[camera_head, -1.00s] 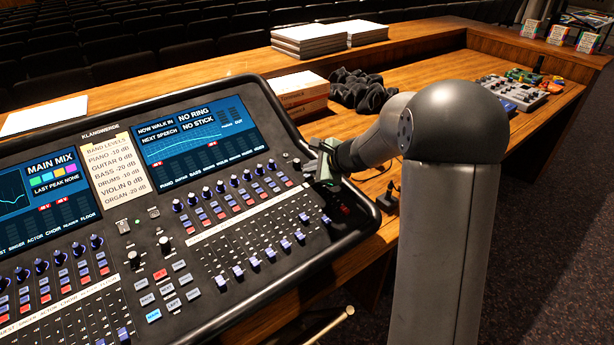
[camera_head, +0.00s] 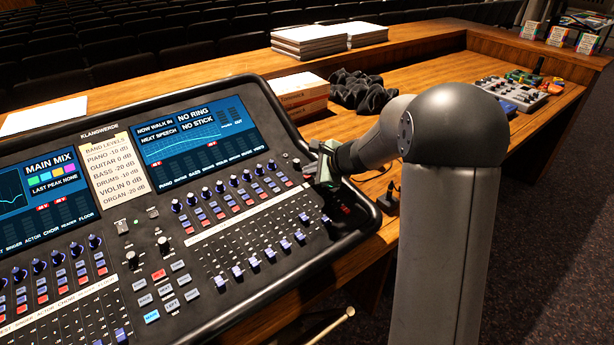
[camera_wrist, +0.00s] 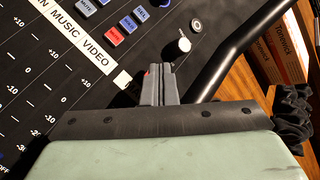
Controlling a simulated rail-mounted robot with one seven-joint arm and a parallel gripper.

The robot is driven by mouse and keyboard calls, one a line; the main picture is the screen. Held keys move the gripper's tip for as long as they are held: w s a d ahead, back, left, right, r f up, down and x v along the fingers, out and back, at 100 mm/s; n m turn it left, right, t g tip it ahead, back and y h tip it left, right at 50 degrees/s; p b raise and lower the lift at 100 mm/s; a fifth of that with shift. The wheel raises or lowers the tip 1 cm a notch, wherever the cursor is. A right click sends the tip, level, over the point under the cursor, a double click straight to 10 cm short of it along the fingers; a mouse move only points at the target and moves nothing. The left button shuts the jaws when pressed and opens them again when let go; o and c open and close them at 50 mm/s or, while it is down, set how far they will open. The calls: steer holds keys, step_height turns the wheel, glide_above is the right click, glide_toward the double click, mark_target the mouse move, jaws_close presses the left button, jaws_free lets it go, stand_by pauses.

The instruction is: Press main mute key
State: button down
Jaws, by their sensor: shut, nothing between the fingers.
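The mixing desk (camera_head: 200,300) stands at the left with rows of keys and faders. My gripper (camera_head: 325,177) is over its right end, close to the panel, with a white-tipped knob (camera_wrist: 182,45) near it. In the wrist view my gripper (camera_wrist: 160,75) is shut and empty. A small red patch (camera_wrist: 147,73) shows at the left side of the fingertips, mostly hidden; I cannot tell whether it is the main mute key or whether the fingers touch it. A red mute key (camera_wrist: 115,36) of the video channel is clear of the fingers. A red key (camera_head: 158,274) glows in the lower key cluster.
A dark curved rail (camera_wrist: 235,50) runs along the desk's right edge beside the fingers. Boxes (camera_head: 300,92) and a dark cloth (camera_head: 357,88) lie behind on the wooden table (camera_head: 425,70). A small mixer (camera_head: 515,92) stands further right.

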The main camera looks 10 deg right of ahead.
steer(key=shift+s+r+p, duration=0.1)
steer(key=shift+r+p, duration=0.35)
steer(key=shift+r, duration=0.3)
steer(key=shift+s+d+r+p, duration=0.1)
steer(key=shift+s+r+p, duration=0.05)
steer(key=shift+r+p, duration=0.95)
steer(key=shift+s+d+r+p, duration=0.1)
steer(key=shift+r+p, duration=0.55)
steer(key=shift+r, duration=0.75)
steer(key=s+a+n+g+h, duration=0.1)
steer(key=s+a+n+g, duration=0.2)
steer(key=s+n, duration=0.75)
steer(key=s+a+n+g+h, duration=0.2)
steer(key=s+a+n+g, duration=0.15)
steer(key=s, duration=1.35)
steer(key=s+d+f+n+g+h, duration=0.1)
steer(key=s+d+f+n+h, duration=0.1)
steer(key=s, duration=0.8)
steer(key=d+n+h, duration=0.1)
steer(key=d+n, duration=0.1)
steer(key=n, duration=0.1)
steer(key=shift+d+n, duration=0.3)
steer(key=shift+d, duration=0.05)
